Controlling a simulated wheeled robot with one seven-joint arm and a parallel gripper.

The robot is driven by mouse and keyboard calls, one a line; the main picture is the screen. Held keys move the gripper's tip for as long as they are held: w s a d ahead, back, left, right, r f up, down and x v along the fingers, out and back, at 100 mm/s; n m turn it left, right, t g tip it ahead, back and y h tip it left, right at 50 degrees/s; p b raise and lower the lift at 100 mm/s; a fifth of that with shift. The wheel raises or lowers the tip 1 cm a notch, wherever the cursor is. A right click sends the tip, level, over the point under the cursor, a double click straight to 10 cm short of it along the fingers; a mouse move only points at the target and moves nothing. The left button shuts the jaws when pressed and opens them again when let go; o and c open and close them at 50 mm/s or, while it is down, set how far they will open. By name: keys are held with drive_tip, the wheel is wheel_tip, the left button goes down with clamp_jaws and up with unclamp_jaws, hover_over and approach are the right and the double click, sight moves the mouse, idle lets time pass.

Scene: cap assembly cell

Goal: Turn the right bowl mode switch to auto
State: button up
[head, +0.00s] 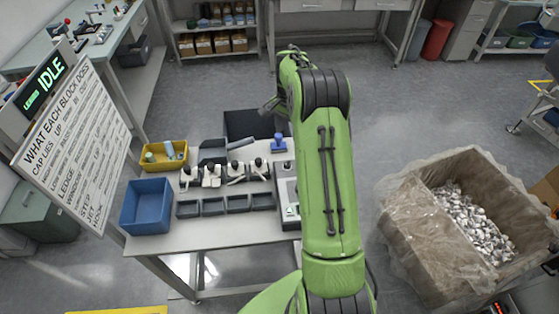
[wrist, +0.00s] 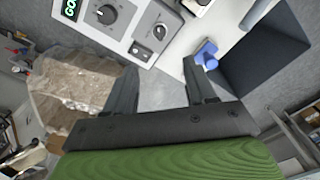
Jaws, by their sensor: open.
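In the wrist view a light grey control panel (wrist: 128,22) carries a large dark round knob (wrist: 106,14) and a smaller dark knob (wrist: 159,30) on its own plate. Their lettering is too small to read, so I cannot tell which is the right bowl mode switch or where it points. My gripper (wrist: 160,86) is open and empty, its two dark fingers apart below the panel and touching neither knob. In the head view the panel (head: 290,206) is partly hidden by my green arm, and the gripper cannot be made out.
A blue-handled tool (head: 279,143) and a dark bin (wrist: 262,46) are near the panel. Grey trays (head: 212,206), a blue bin (head: 147,207) and a yellow bin (head: 165,156) stand on the table. A plastic-lined crate (head: 408,212) of small parts stands right. A sign reads IDLE (head: 50,74).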

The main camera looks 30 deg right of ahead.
sight(287, 163)
wheel_tip(287, 163, down, 15)
clamp_jaws()
idle(0.4)
